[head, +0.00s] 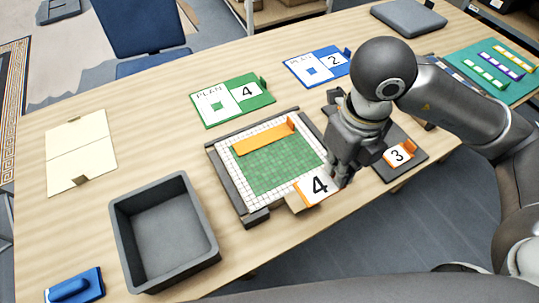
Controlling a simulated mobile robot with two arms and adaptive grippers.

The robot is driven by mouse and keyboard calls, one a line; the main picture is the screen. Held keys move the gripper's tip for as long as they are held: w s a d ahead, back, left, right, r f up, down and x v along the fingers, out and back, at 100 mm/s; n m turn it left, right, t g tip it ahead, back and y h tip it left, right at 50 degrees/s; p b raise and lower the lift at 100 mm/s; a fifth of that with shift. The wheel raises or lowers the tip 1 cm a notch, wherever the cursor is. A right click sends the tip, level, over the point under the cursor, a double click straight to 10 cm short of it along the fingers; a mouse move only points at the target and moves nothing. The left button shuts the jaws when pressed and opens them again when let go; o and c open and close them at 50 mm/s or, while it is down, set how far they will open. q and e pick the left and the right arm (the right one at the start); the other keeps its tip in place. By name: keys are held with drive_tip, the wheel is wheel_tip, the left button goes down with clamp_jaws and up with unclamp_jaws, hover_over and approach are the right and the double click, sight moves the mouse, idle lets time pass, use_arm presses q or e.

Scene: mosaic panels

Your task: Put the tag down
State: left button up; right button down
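A white tag with a black "4" (318,187) and an orange edge is at the front right corner of the mosaic panel. My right gripper (341,180) points down at the tag's right end, and its fingers appear closed on it. The tag overlaps a small tan block (294,203) at the panel's front edge; whether they touch is unclear. The mosaic panel (262,178) has a green tiled field, a white grid border and an orange bar (264,138) across its back part. My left gripper is out of view.
A dark tray (413,165) with an orange "3" tag (399,153) lies right of my gripper. Green (232,100) and blue (318,67) plan cards lie behind. An empty grey bin (163,235), a blue tool (75,287) and a cream folder (81,152) are left.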

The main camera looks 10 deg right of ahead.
drive_tip(key=w+a+f, duration=0.2)
drive_tip(key=w+f, duration=0.2)
drive_tip(key=w, duration=0.4)
drive_tip(key=p, duration=0.2)
hover_over(297, 162)
drive_tip(key=f, duration=0.4)
drive_tip(key=shift+s+d+f, duration=0.15)
drive_tip(key=shift+s+f, duration=0.15)
drive_tip(key=shift+s, duration=0.1)
drive_tip(key=shift+w+f, duration=0.2)
drive_tip(key=shift+f, duration=0.05)
wheel_tip(297, 162, down, 3)
drive_tip(key=shift+w+p, duration=0.15)
drive_tip(key=shift+p, duration=0.3)
drive_tip(key=shift+f, duration=0.25)
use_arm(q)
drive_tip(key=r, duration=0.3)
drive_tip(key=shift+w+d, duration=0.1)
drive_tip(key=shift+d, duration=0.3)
use_arm(e)
drive_tip(key=shift+f, duration=0.1)
